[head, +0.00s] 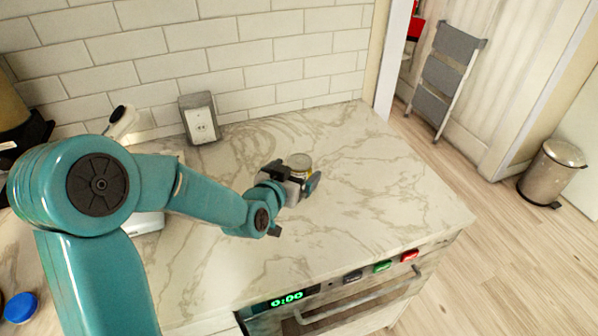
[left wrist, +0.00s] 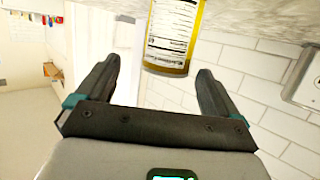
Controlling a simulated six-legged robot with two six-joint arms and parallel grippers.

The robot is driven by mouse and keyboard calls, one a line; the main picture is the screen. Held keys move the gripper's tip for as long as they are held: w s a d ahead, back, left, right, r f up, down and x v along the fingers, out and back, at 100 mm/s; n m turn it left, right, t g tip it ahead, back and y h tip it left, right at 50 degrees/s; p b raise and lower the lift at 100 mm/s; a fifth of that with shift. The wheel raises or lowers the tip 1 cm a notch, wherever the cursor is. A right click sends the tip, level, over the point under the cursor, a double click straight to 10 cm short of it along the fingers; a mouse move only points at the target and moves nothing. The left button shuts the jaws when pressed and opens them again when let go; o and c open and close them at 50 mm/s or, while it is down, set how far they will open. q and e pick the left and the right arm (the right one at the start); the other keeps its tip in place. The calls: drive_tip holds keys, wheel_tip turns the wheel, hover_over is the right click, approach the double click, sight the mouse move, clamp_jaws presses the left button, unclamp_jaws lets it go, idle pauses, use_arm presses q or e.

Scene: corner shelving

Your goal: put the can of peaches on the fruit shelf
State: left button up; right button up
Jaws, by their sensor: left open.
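A can with a yellow label and a metal lid (head: 300,161) stands on the marble countertop. I cannot read its name, so I cannot tell if it is peaches. My left gripper (head: 297,180) is at the can, low over the counter, and hides its lower part. In the left wrist view the can (left wrist: 173,32) shows its printed white panel. There the left gripper (left wrist: 160,70) is open, with one end of the can between its fingertips and gaps on both sides. My right gripper and the fruit shelf are not in view.
The countertop (head: 390,200) is clear to the right of the can. An oven front with a handle (head: 360,298) lies below the counter edge. A bin (head: 552,172) and a step ladder (head: 441,78) stand on the floor at right.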

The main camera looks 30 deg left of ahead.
sight(302, 161)
use_arm(q)
drive_tip(key=shift+x, duration=0.85)
drive_tip(key=shift+w+a+p, duration=0.15)
drive_tip(key=shift+w+p, duration=0.1)
drive_tip(key=shift+p, duration=0.1)
drive_tip(key=x, duration=0.1)
drive_tip(key=p+x, duration=0.1)
drive_tip(key=x, duration=0.2)
drive_tip(key=shift+a, duration=0.25)
drive_tip(key=shift+w+f, duration=0.25)
drive_tip(key=shift+s+r, duration=0.15)
drive_tip(key=shift+s, duration=0.05)
drive_tip(key=shift+c, duration=0.9)
drive_tip(key=shift+w, duration=0.1)
drive_tip(key=c, duration=1.2)
drive_tip(key=shift+c, duration=0.2)
drive_tip(key=shift+r, duration=0.1)
